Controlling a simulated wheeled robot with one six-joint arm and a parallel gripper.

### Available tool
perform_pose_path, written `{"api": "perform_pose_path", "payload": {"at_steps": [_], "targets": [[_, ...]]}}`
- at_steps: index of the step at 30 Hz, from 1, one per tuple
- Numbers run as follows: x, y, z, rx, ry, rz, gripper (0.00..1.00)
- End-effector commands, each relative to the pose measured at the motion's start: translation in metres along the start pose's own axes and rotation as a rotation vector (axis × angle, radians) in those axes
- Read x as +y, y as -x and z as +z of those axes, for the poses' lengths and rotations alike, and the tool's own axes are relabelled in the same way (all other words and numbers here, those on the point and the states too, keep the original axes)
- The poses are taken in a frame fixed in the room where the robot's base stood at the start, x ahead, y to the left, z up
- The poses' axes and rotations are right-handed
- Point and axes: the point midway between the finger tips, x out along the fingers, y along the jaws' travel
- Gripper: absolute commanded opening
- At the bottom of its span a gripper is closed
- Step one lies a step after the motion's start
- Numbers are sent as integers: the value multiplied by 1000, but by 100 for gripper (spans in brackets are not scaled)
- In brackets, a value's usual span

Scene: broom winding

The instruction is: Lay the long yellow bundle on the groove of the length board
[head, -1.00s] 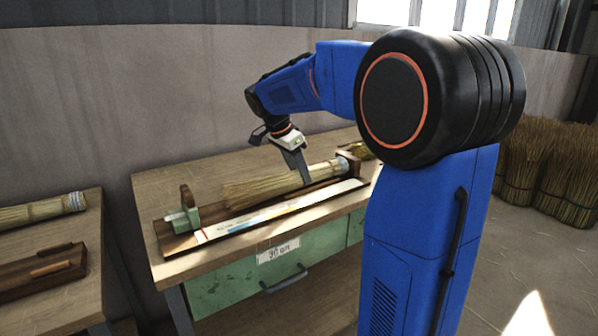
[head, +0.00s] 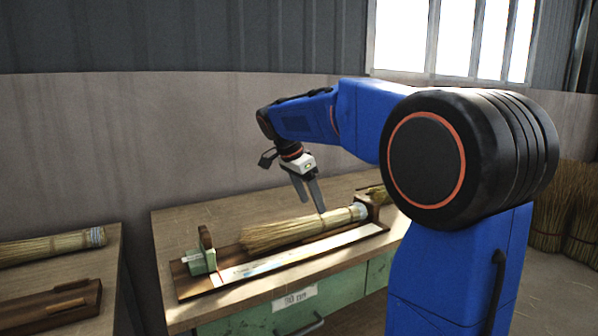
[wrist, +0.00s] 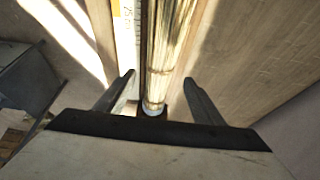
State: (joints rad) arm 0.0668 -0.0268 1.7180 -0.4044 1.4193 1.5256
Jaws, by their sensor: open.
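The long yellow bundle (head: 290,230) lies lengthwise on the length board (head: 185,288), along its groove, with its pale bound end at the right by the end block. In the wrist view the bundle (wrist: 170,50) runs between the fingers, apart from both. My gripper (head: 313,208) is open and empty, just above the bundle's right part. The gripper also shows in the wrist view (wrist: 160,88) with its fingers wide apart. The groove under the bundle is hidden.
A green slider block (head: 202,262) and upright wooden stop stand at the board's left end. Another bundle (head: 50,246) and a dark wooden board (head: 50,308) lie on a separate table at left. Several bundles (head: 560,205) stand on the floor at right.

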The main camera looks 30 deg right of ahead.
Motion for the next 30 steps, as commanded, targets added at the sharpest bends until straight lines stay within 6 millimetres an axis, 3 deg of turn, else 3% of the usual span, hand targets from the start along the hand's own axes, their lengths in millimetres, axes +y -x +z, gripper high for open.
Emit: {"api": "perform_pose_path", "payload": {"at_steps": [9, 15, 21, 30], "targets": [[-1, 64, 0, 0, 1, -3, 62], [-1, 94, 0, 0, 0, -2, 62], [0, 108, 0, 0, 0, -1, 62], [0, 110, 0, 0, 0, 0, 62]]}}
